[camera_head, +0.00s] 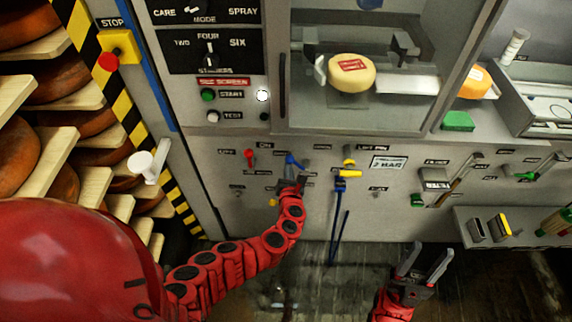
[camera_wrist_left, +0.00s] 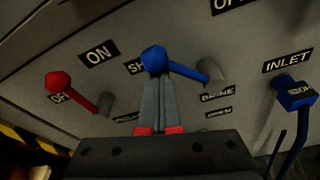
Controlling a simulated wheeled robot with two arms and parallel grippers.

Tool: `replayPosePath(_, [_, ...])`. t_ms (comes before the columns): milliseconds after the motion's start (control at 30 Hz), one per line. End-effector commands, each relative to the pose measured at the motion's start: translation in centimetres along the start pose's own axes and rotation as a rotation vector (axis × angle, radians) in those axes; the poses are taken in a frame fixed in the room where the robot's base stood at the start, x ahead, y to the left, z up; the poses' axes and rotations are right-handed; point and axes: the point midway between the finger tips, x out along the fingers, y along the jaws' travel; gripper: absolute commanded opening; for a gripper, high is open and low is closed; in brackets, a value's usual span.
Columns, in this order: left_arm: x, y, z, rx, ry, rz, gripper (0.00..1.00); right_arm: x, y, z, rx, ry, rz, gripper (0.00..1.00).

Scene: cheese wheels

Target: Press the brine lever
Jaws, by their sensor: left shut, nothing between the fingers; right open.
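The brine lever is a blue-handled lever (camera_head: 294,161) on the grey front panel in the head view. In the left wrist view its blue knob (camera_wrist_left: 155,59) is at the upper middle, with its shaft running right to a grey pivot above the "BRINE" label (camera_wrist_left: 218,95). My left gripper (camera_head: 291,184) is shut and empty. In the left wrist view its fingertips (camera_wrist_left: 157,78) are right at the blue knob and partly overlap it; I cannot tell if they touch. My right gripper (camera_head: 424,262) is open and empty, low at the right, away from the panel.
A red lever (camera_wrist_left: 60,87) is left of the brine lever. A blue inlet valve (camera_wrist_left: 295,93) with a hose is to the right. A cheese wheel (camera_head: 351,73) sits behind the window above. Cheese shelves (camera_head: 50,165) stand at the left, and a small shelf (camera_head: 500,228) juts out right.

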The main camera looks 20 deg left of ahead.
Motion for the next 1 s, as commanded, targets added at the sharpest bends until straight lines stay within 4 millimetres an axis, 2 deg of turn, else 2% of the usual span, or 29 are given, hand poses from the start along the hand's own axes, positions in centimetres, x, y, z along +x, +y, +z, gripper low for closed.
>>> replayPosePath(33, [-0.2,-0.2,0.9,0.044,-0.001,0.008,0.00,1.0,0.1,-0.2,0.000,0.000,0.000,0.50])
replayPosePath(100, [-0.4,-0.5,1.4,0.106,-0.002,0.020,0.00,1.6,0.1,-0.3,0.000,0.000,0.000,0.50])
replayPosePath(400, [-0.7,-1.6,2.8,0.377,-0.001,0.083,0.00,3.4,0.2,-0.6,0.000,0.000,0.000,0.50])
replayPosePath(700, [-0.9,-2.6,3.5,0.586,0.001,0.133,0.00,4.0,0.2,-0.7,0.000,0.000,0.000,0.50])
replayPosePath(1000, [-1.0,-3.3,3.9,0.684,0.000,0.156,0.00,4.2,0.2,-0.7,0.000,0.000,0.000,0.50])
